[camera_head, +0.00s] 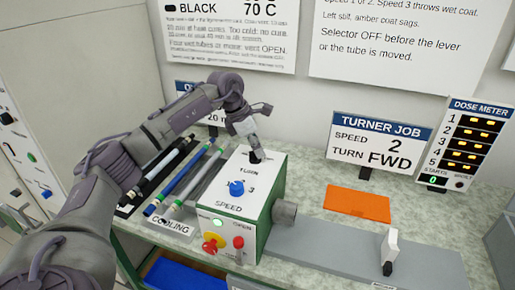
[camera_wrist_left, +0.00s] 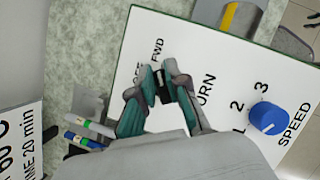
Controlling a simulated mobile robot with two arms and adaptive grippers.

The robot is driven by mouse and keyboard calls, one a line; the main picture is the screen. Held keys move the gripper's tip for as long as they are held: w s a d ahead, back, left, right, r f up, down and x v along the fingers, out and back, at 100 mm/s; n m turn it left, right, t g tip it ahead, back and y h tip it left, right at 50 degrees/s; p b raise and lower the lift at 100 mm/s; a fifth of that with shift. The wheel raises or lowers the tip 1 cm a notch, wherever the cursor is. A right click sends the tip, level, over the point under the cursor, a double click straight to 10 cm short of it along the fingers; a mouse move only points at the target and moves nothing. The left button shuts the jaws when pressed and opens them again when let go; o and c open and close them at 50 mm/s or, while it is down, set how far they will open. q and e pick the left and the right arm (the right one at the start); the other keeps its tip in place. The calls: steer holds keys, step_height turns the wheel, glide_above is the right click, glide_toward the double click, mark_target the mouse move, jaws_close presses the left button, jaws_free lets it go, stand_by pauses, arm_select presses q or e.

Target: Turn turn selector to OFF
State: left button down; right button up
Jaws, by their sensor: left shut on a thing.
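The turn selector is a small black knob (camera_head: 256,157) on the sloping white top of the control box (camera_head: 262,185), above the word TURN. My left gripper (camera_head: 251,143) reaches down over it. In the left wrist view my left gripper (camera_wrist_left: 164,86) has its two teal-grey fingers shut on the black turn selector (camera_wrist_left: 161,84). The FWD label (camera_wrist_left: 157,50) shows beside the fingertips, and an OFF label (camera_wrist_left: 138,73) is partly covered by a finger. Which label the selector points at cannot be told. My right gripper is not in view.
A blue speed knob (camera_head: 236,188), a red-on-yellow button (camera_head: 212,244) and a red lever (camera_head: 238,243) are on the box. Several rods (camera_head: 187,175) lie left of it by the COOLING label. An orange mat (camera_head: 357,204) lies right.

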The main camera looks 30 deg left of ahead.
arm_select(q)
steer(key=n+y, duration=0.1)
steer(key=n, duration=0.1)
steer(key=n+t, duration=0.1)
steer(key=n, duration=0.2)
steer(key=shift+w+a+n+y, duration=0.1)
steer(key=shift+n+y, duration=0.2)
steer(key=shift+y, duration=0.1)
steer(key=n+y, duration=0.1)
steer(key=n, duration=0.2)
steer(key=n+y+b, duration=0.1)
steer(key=n, duration=0.1)
steer(key=shift+a+n, duration=0.2)
steer(key=shift+n, duration=0.2)
steer(key=c, duration=1.2)
jaws_free()
steer(key=shift+o, duration=0.2)
steer(key=shift+r, duration=0.1)
steer(key=v, duration=1.2)
steer(key=shift+d, duration=0.1)
